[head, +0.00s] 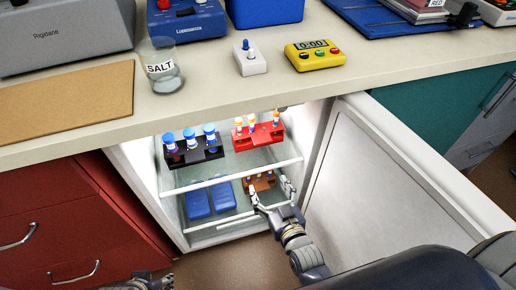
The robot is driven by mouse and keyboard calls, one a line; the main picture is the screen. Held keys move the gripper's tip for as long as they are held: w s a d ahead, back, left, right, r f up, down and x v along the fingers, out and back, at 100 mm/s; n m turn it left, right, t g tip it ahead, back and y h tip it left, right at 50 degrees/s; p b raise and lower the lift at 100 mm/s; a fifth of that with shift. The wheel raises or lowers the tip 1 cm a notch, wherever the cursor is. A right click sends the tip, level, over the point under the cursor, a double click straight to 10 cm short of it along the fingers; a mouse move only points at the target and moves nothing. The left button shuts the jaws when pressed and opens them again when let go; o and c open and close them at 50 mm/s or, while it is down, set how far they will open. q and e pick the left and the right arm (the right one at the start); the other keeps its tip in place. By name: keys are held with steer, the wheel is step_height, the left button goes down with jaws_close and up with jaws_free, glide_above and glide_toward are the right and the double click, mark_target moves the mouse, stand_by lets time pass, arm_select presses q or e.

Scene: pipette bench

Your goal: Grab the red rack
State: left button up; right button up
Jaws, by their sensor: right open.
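The red rack (258,141) sits on the upper shelf of the open fridge, at the right, with several tubes standing in it. My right gripper (271,192) is open at the lower shelf opening, below the red rack and apart from it. Its fingers are spread in front of a small brown-orange rack (262,184) on the lower shelf; whether they touch it I cannot tell. My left gripper (148,283) shows only in part at the bottom edge, far from the racks, and its jaws are unclear.
A black rack (195,157) with blue-capped tubes stands left of the red rack. Blue boxes (198,204) lie on the lower shelf. The fridge door (385,200) is open at the right. The counter edge (230,108) overhangs the fridge.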

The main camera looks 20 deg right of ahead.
steer(key=t+b, duration=0.2)
glide_toward(264, 143)
steer(key=shift+m+h, duration=0.3)
steer(key=shift+h, duration=0.1)
steer(key=w+b, duration=0.1)
steer(key=w, duration=0.4)
steer(key=w+a+b, duration=0.1)
steer(key=w, duration=0.2)
steer(key=shift+w+f+b, duration=0.15)
steer(key=shift+w+b, duration=0.15)
steer(key=shift+w, duration=0.3)
arm_select(q)
steer(key=w+d+r+t+h, duration=0.1)
steer(key=w+d+r+t, duration=0.3)
steer(key=w+r+t, duration=0.4)
steer(key=w+r, duration=0.3)
steer(key=shift+r+h, duration=0.25)
steer(key=shift+h, duration=0.15)
arm_select(e)
jaws_close()
